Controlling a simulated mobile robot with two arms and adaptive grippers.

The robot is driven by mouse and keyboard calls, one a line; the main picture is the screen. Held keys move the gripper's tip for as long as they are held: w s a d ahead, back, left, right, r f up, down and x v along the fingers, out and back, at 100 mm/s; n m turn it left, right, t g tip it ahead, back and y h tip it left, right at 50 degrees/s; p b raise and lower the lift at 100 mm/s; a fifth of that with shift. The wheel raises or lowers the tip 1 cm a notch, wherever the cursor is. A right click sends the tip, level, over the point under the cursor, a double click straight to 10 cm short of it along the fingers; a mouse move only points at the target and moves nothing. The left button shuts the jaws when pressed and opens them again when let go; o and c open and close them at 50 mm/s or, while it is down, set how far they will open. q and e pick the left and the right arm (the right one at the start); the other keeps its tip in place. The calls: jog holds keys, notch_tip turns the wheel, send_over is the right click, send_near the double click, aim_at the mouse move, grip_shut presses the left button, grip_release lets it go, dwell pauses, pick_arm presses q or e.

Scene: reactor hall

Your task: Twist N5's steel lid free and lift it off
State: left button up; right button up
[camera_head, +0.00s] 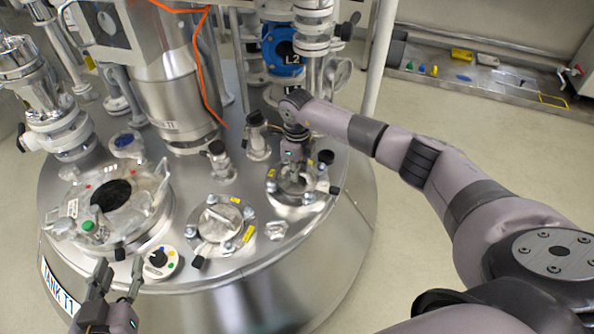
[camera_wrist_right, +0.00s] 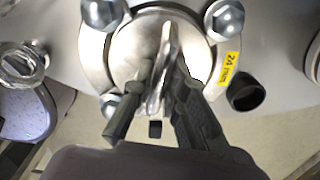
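A round steel lid (camera_wrist_right: 135,45) with an upright fin-like handle (camera_wrist_right: 163,65) sits in a bolted flange (camera_wrist_right: 97,60) with a yellow tag. In the head view this flange (camera_head: 272,186) is at the right of the tank top, partly hidden by my right gripper (camera_head: 296,165). No N5 mark is readable. In the wrist view my right gripper (camera_wrist_right: 161,75) has one finger on each side of the handle and looks shut on it. The lid looks seated. My left gripper (camera_head: 118,268) is open and empty at the tank's front left edge.
A similar flange with a steel lid (camera_head: 219,222) is left of it. A large glass-covered manway (camera_head: 150,205) and a small knob panel (camera_head: 160,262) are further left. Valves (camera_head: 257,137) and pipes stand close behind. Floor right of the tank is open.

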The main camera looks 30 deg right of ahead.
grip_shut()
dwell(0.3)
jog(key=shift+m+p, duration=0.4)
jog(key=shift+m, duration=0.2)
jog(key=shift+m+p, duration=0.3)
jog(key=shift+m, duration=0.3)
jog(key=shift+m+p, duration=0.35)
jog(key=shift+m, duration=0.25)
jog(key=shift+m+p, duration=0.35)
jog(key=shift+m, duration=0.25)
pick_arm(q)
jog(key=s+a+f+g+y, duration=0.2)
jog(key=s+a+f+g, duration=0.2)
jog(key=s+f+g, duration=0.3)
jog(key=s+f, duration=0.1)
jog(key=s, duration=0.1)
jog(key=shift+s+f, duration=0.3)
jog(key=shift+f, duration=0.1)
jog(key=shift+s, duration=0.1)
